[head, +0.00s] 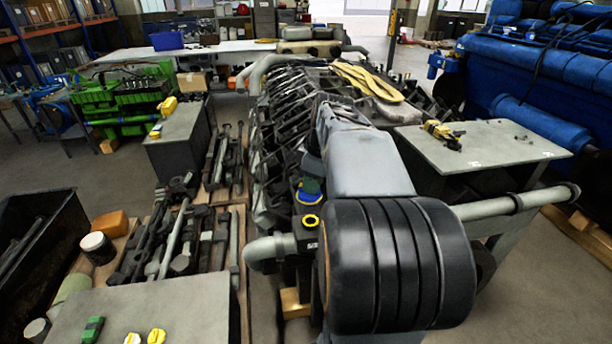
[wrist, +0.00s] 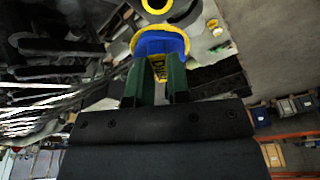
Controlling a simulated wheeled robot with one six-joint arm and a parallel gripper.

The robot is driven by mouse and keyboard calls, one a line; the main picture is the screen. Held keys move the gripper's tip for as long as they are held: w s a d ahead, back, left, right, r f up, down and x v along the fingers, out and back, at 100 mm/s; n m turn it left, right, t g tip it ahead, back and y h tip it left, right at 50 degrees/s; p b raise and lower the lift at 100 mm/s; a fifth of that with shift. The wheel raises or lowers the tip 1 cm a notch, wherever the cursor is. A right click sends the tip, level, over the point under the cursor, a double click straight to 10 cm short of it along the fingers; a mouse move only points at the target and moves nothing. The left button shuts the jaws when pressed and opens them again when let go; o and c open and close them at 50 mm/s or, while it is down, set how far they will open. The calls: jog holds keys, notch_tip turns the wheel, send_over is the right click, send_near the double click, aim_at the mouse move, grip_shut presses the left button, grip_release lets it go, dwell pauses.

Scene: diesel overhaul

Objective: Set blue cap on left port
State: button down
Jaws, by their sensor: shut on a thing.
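My gripper (wrist: 156,72) is shut on the blue cap (wrist: 162,43), with its green fingers on either side of it. In the head view the blue cap (head: 309,187) shows small beneath my arm, partly hidden by the gripper. The cap lies over a yellow-rimmed port (wrist: 184,33); whether it is seated or just above it, I cannot tell. Another yellow-rimmed port (head: 310,221) stands open, nearer in the head view; it also shows at the top of the wrist view (wrist: 157,6). My arm hides part of the engine around the ports.
The large engine (head: 285,100) fills the middle. A grey table (head: 480,145) stands to its right, and another grey table (head: 190,305) at front left holds a green piece (head: 92,329) and yellow pieces (head: 156,336). Metal parts lie on pallets left of the engine.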

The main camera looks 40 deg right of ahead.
jog(key=shift+s+d+f+b, duration=0.15)
jog(key=shift+f+b, duration=0.35)
jog(key=shift+f, duration=0.25)
notch_tip(320, 180, down, 5)
jog(key=b, duration=0.4)
jog(key=shift+f, duration=0.15)
jog(key=shift+s, duration=0.1)
jog(key=shift+f+b, duration=0.35)
jog(key=shift+b, duration=0.05)
dwell(0.4)
dwell(0.5)
jog(key=c, duration=1)
grip_release()
notch_tip(320, 180, up, 14)
jog(key=s+d, duration=0.1)
jog(key=s, duration=0.1)
jog(key=shift+s+d+f+p, duration=0.15)
jog(key=shift+d+f+p, duration=0.1)
jog(key=shift+p, duration=0.15)
